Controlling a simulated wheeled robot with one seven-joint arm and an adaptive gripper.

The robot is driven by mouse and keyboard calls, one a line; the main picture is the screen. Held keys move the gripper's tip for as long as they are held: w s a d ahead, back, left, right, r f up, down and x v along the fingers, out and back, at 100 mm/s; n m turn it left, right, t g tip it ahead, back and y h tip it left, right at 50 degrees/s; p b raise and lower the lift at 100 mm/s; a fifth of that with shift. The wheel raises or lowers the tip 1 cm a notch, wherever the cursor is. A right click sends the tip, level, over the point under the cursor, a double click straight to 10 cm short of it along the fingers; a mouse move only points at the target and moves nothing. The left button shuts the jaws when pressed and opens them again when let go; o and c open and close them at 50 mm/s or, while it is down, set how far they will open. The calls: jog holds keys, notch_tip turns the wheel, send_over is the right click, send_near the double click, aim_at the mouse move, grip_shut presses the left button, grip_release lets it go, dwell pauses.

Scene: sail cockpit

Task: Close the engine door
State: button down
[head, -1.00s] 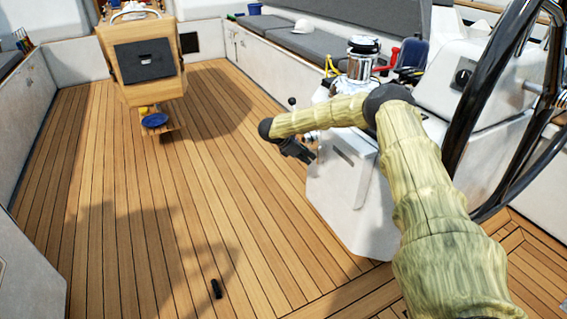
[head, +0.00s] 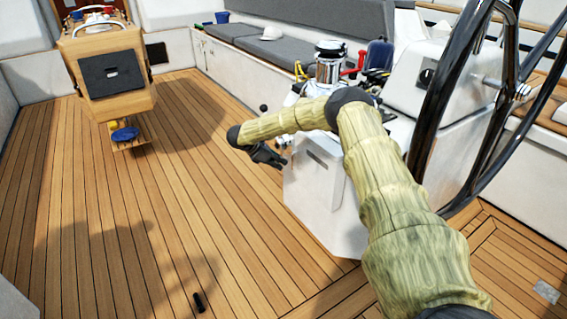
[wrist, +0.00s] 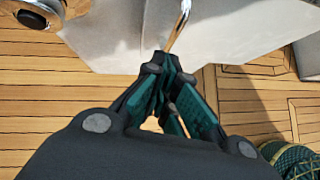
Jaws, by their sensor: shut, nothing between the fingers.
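I cannot tell for sure which panel is the engine door. The white helm console (head: 305,205) has a side panel (head: 322,178) with a dark slot near its top. My gripper (head: 283,160) is beside the console's left side in the head view, under a small black-knobbed lever (head: 264,109). In the wrist view my gripper (wrist: 165,62) is shut and empty.
A large black steering wheel (head: 434,100) and a chrome winch (head: 328,62) stand at the console. A wooden table unit (head: 115,102) with a black panel (head: 112,73) stands at the back left. A small black object (head: 199,302) lies on the otherwise mostly clear deck.

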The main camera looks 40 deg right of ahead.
jog(key=a+f+v, duration=0.1)
jog(key=v, duration=1)
jog(key=shift+a+r+p, duration=0.2)
jog(key=shift+a+p, duration=0.1)
jog(key=shift+p, duration=0.15)
jog(key=shift+w, duration=0.1)
